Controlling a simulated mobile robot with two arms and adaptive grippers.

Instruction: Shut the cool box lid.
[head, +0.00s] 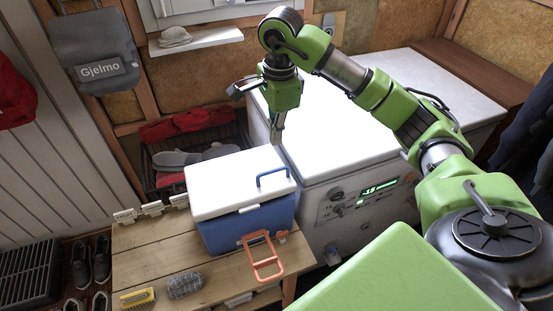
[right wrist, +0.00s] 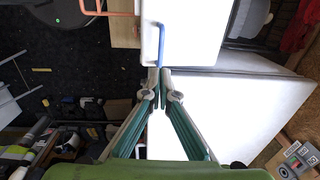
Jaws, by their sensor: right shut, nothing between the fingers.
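The cool box (head: 235,228) stands on a wooden bench, with a blue body and an orange carry handle (head: 266,262) hanging at its front. Its white lid (head: 228,178) lies over the top and looks down or nearly down; I cannot tell if a small gap is left. A blue handle (head: 272,176) sits on the lid. My right gripper (head: 277,140) is shut and empty, pointing down just beyond the lid's back right corner. In the right wrist view, its fingertips (right wrist: 160,76) are close to the blue handle (right wrist: 161,42); contact cannot be told. My left gripper is out of view.
A white chest freezer (head: 335,130) with a control panel stands right beside the box. The wooden bench (head: 150,250) also holds a yellow brush (head: 138,298) and a grey item (head: 185,285). A dark crate (head: 160,178) with slippers is behind.

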